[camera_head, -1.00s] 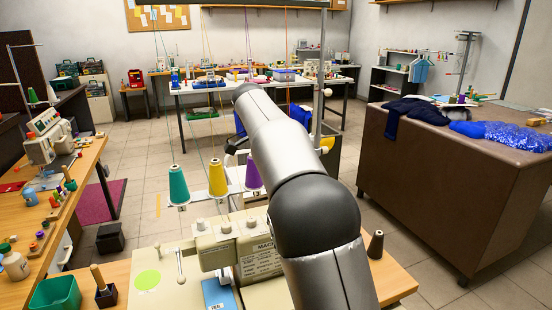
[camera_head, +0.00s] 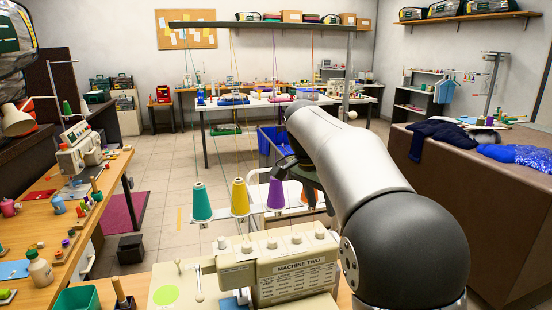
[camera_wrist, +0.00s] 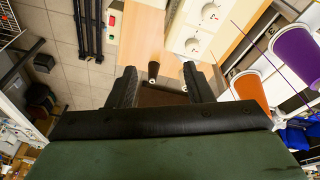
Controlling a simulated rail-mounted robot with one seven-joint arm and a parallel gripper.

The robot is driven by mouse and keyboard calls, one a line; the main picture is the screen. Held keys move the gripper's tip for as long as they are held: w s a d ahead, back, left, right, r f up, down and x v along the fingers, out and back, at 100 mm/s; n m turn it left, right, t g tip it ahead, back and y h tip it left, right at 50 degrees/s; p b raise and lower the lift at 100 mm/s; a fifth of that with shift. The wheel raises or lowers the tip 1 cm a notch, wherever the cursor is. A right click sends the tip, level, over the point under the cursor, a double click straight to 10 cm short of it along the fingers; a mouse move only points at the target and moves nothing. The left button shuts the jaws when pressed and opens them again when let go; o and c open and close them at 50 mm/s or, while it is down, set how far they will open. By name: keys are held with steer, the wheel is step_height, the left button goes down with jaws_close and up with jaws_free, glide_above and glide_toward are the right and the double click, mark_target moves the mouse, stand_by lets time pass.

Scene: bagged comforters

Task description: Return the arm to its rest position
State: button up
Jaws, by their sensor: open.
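My arm reaches in from the lower right of the head view, over the right part of the sewing machine labelled "MACHINE TWO" (camera_head: 292,278). Its outer end is partly hidden behind my own arm links. In the wrist view my gripper (camera_wrist: 160,72) shows two black fingers apart with nothing held between them. A dark thread cone (camera_wrist: 153,71) shows beyond the gap between the fingers. An orange cone (camera_wrist: 249,92) and a purple cone (camera_wrist: 297,56) are to the right of the fingers, apart from them.
Teal (camera_head: 202,203), yellow (camera_head: 240,198) and purple (camera_head: 276,195) cones stand behind the machine. A wooden bench (camera_head: 100,215) is left and a brown table (camera_head: 480,210) with dark and blue cloth is right. Bags (camera_head: 459,9) sit on a high shelf.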

steer(key=s+d+f+n+y, duration=0.1)
steer(key=s+f+n, duration=0.4)
steer(key=s+f, duration=0.4)
steer(key=s+d+f+n+y, duration=0.1)
steer(key=s+f+n, duration=0.4)
steer(key=s, duration=1.7)
step_height(320, 180, down, 4)
steer(key=shift+s+d+f+n+y, duration=0.15)
steer(key=shift+d+n+y, duration=0.1)
steer(key=shift+n+y, duration=0.15)
